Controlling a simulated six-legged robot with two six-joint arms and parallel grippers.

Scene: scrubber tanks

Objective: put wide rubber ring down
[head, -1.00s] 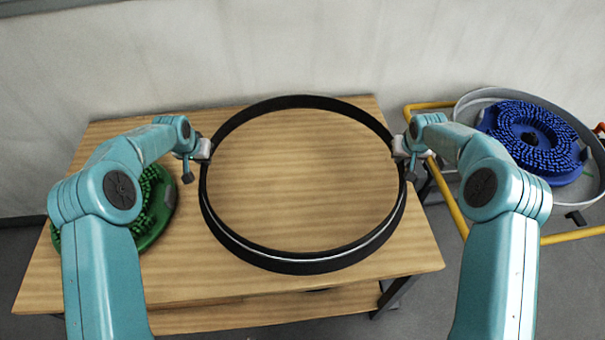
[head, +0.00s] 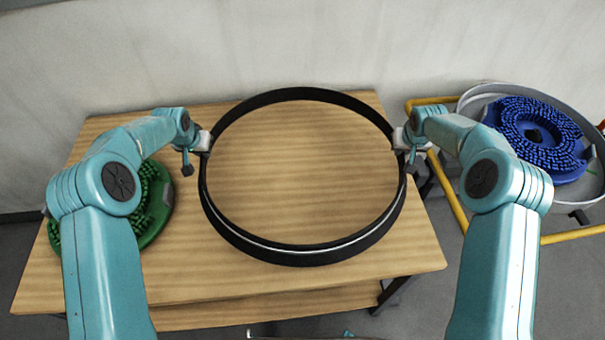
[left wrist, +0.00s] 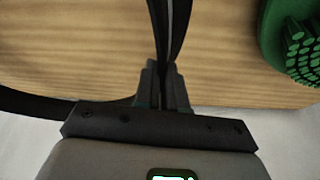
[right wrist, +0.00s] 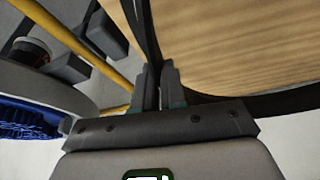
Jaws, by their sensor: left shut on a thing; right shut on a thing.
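The wide rubber ring (head: 310,257) is a large black hoop with a thin pale line around its side. It is over the wooden table (head: 300,285); I cannot tell whether it touches the top. My left gripper (head: 205,143) is shut on the ring's left side, and the ring wall (left wrist: 168,40) runs between its fingers (left wrist: 162,90) in the left wrist view. My right gripper (head: 400,140) is shut on the ring's right side, with the wall (right wrist: 146,40) between its fingers (right wrist: 158,88) in the right wrist view.
A green round brush (head: 155,205) lies on the table's left, partly behind my left arm. At right, a blue round brush (head: 535,130) sits within a grey ring-shaped housing (head: 475,97) by a yellow rail (head: 455,205). A pale wall (head: 300,45) stands behind the table.

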